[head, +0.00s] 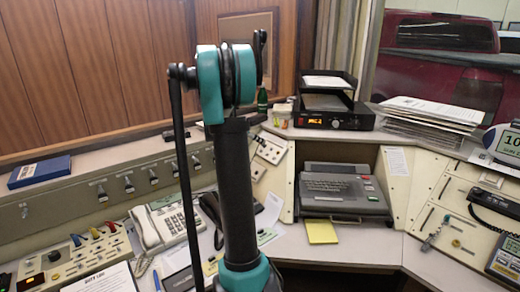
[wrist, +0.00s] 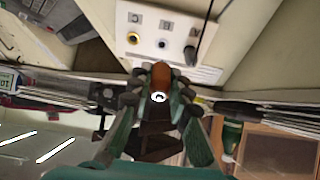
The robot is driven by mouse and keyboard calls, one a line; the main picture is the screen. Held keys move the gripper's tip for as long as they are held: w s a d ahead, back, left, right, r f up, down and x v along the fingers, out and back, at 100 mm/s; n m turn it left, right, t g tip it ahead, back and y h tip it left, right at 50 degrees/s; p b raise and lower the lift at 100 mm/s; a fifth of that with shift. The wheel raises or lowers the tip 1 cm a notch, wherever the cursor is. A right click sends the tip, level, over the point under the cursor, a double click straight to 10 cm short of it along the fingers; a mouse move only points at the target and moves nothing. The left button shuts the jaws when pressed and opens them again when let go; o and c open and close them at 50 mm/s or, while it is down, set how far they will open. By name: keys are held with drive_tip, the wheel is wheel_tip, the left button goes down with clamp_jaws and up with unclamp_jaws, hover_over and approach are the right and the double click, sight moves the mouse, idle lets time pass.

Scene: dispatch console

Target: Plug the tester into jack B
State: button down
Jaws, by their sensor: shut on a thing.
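My gripper (wrist: 158,100) shows in the wrist view, its green fingers with dark pads closed around the tester (wrist: 161,76). The tester has an orange-brown body with a bright metallic ring at the near end. A dark plug or cable (wrist: 190,53) is at the third position. The tester appears apart from the jacks. My gripper is hidden behind my arm in the head view.
A radio unit (head: 333,120) with trays stands behind the keyboard terminal (head: 342,191). A green bottle (head: 262,99) stands beside my arm. A white telephone (head: 158,226) and a switch box (head: 75,258) are at left, and stacked papers (head: 428,112) at right.

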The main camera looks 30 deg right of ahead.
drive_tip(key=shift+d+r, duration=0.15)
drive_tip(key=shift+d, duration=0.15)
drive_tip(key=shift+a+f+x, duration=0.1)
drive_tip(key=shift+f+x, duration=0.05)
drive_tip(key=shift+x, duration=0.7)
drive_tip(key=shift+a+f+x, duration=0.1)
drive_tip(key=shift+f+x, duration=0.05)
drive_tip(key=shift+x, duration=0.7)
drive_tip(key=shift+a+f+x, duration=0.1)
drive_tip(key=shift+f+x, duration=0.05)
drive_tip(key=shift+x, duration=0.7)
drive_tip(key=shift+d+f, duration=0.65)
drive_tip(key=shift+f, duration=0.1)
idle(0.7)
drive_tip(key=c, duration=0.9)
unclamp_jaws()
drive_tip(key=shift+d+r+v, duration=0.15)
drive_tip(key=shift+r+v, duration=0.05)
drive_tip(key=shift+v, duration=0.95)
drive_tip(key=shift+d+r+v, duration=0.15)
drive_tip(key=shift+r+v, duration=0.05)
drive_tip(key=shift+v, duration=0.9)
drive_tip(key=shift+d+r+v, duration=0.15)
drive_tip(key=shift+r+v, duration=0.1)
drive_tip(key=shift+v, duration=0.9)
